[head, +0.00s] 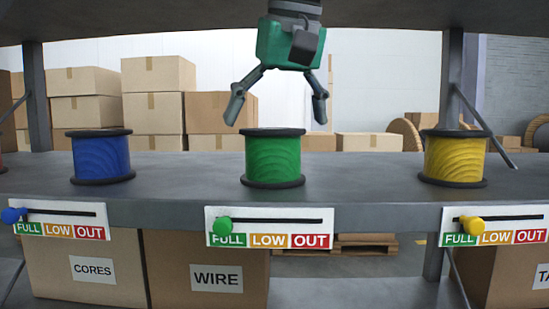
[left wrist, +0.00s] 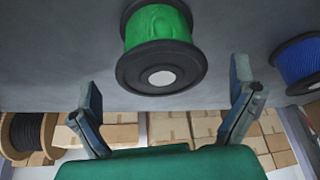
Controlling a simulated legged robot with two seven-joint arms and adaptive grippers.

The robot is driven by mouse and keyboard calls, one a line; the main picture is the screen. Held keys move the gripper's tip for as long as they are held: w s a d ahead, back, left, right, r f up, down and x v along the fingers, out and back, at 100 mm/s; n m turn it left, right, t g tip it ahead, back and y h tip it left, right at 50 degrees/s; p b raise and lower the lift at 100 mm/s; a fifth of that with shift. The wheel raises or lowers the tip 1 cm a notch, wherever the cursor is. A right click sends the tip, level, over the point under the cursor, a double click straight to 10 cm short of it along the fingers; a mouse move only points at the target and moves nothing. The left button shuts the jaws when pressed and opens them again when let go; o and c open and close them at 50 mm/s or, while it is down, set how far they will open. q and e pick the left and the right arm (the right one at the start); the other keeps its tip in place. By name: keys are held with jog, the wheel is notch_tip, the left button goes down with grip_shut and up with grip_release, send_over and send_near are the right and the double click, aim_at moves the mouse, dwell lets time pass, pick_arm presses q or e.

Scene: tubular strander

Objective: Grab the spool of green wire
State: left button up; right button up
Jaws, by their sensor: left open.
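The spool of green wire (head: 273,158) stands upright on the grey shelf (head: 340,172), between a blue and a yellow spool. It has black flanges at top and bottom. My left gripper (head: 277,108) is open and empty above the green spool, its two fingers spread and pointing down. The fingertips are apart from the spool. In the left wrist view the green spool (left wrist: 158,30) shows beyond the open fingers, with its black flange and white hub facing the camera. My right gripper is in neither view.
A blue spool (head: 101,157) stands to the left and a yellow spool (head: 454,158) to the right, both apart from the green one. Label plates with sliders line the shelf's front edge, including a green slider (head: 222,225). An upper shelf edge (head: 400,14) runs overhead. Cardboard boxes (head: 158,95) stand behind.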

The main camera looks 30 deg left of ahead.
pick_arm(q)
jog(key=shift+w+a+f+b, duration=0.2)
jog(key=shift+w+a+f, duration=0.1)
jog(key=shift+a+f, duration=0.25)
jog(key=shift+w+a+f+b, duration=0.2)
jog(key=shift+w+a+f, duration=0.05)
jog(key=shift+a+f, duration=0.3)
jog(key=shift+w+a+f, duration=0.1)
jog(key=shift+f, duration=0.3)
jog(key=shift+d, duration=0.55)
jog(key=c, duration=1.5)
jog(key=shift+a, duration=0.25)
